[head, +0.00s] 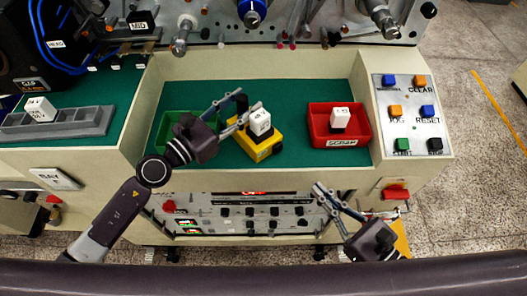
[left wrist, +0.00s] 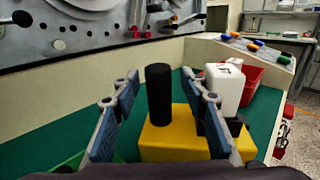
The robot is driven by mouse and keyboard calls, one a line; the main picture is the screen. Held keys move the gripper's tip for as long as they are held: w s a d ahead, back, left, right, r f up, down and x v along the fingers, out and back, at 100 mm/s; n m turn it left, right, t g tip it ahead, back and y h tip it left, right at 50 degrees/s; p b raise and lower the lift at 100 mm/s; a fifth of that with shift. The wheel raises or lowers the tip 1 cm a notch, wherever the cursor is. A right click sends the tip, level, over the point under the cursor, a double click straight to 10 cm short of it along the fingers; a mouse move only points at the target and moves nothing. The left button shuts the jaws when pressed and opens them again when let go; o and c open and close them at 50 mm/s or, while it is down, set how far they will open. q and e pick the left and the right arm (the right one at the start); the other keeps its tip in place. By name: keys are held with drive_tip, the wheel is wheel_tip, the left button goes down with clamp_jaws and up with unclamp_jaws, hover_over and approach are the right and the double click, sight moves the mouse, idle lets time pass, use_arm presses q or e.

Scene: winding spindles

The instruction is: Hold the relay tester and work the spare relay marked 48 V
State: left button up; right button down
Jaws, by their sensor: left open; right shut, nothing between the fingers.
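The yellow relay tester (head: 264,149) stands on the green bench mat. It has an upright black post (left wrist: 159,93) and a white relay (head: 260,122) on top. That relay also shows at the right in the left wrist view (left wrist: 224,90). My left gripper (head: 247,102) is open, its two blue-padded fingers on either side of the black post, with gaps showing. Other white relays sit in the red scrap bin (head: 339,117) and on the grey rack (head: 38,109). I cannot read 48 V on any of them. My right gripper (head: 323,191) is shut and empty before the bench's front.
The red bin (head: 341,142) stands right of the tester. A green bin (head: 167,127) is partly hidden behind my left arm. A button panel (head: 412,115) is at the right. Spindles (head: 252,13) stick out from the machine behind. The mat between tester and red bin is clear.

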use_arm(q)
drive_tip(key=shift+a, duration=0.1)
drive_tip(key=v, duration=1.2)
